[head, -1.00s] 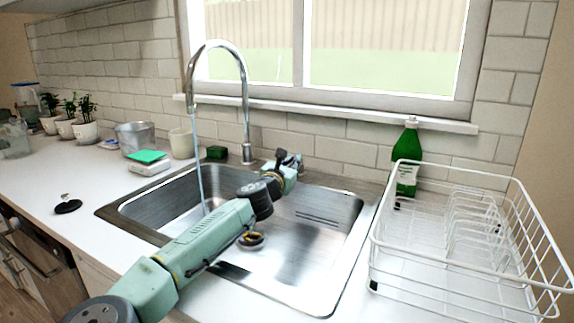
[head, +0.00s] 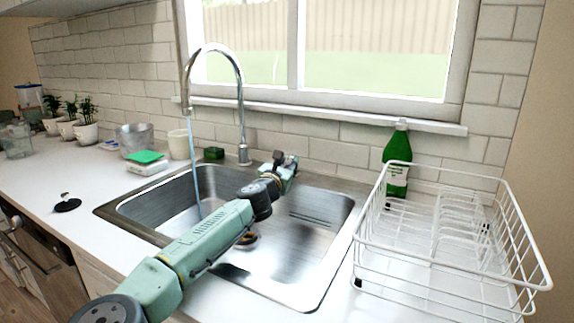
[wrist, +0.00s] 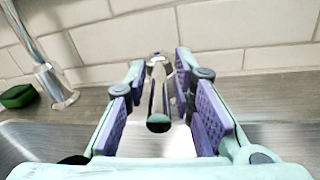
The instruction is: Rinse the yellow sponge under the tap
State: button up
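No yellow sponge shows in either view. A dark green sponge-like block (head: 214,153) lies behind the sink, left of the tap's base; it also shows in the wrist view (wrist: 17,95). The chrome tap (head: 243,110) arches over the sink (head: 300,275), and a thin stream of water (head: 197,190) falls from it. My gripper (head: 284,162) is over the sink's back edge, right of the tap. In the wrist view my gripper (wrist: 160,68) has its purple-padded fingers apart. A pale piece with a dark round end shows between them; I cannot tell what it is.
A white wire rack (head: 450,285) and a green bottle (head: 397,162) stand right of the sink. A scale (head: 147,168) with a green top, a beige cup (head: 179,145), a metal pot (head: 135,138) and potted plants (head: 85,130) stand left. A black stopper-like disc (head: 67,205) lies on the counter.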

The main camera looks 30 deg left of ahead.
jog(key=shift+o, duration=0.5)
jog(key=shift+s, duration=0.15)
jog(key=shift+s, duration=0.35)
jog(key=v, duration=1.1)
jog(key=shift+d, duration=0.2)
jog(key=shift+o, duration=0.3)
